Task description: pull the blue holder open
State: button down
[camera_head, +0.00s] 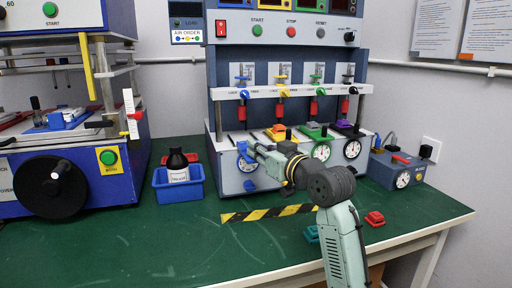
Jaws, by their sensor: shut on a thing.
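The test machine (288,60) has a row of stations along its lower ledge. The blue holder (243,158) is at the leftmost station, low on the front, mostly hidden behind my gripper. My gripper (248,150) reaches in from the right and its fingers are at the blue holder, shut on it. The fingertips are small and partly blend with the dial there. A blue-topped lever (243,80) stands above this station.
Yellow, green (314,131) and purple (347,128) holders sit to the right. A blue bin (178,188) with a dark bottle stands left. Striped tape (268,213) marks clear green table in front.

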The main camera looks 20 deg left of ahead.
jog(key=c, duration=1.6)
grip_release()
jog(key=v, duration=1.2)
jog(key=shift+a, duration=0.15)
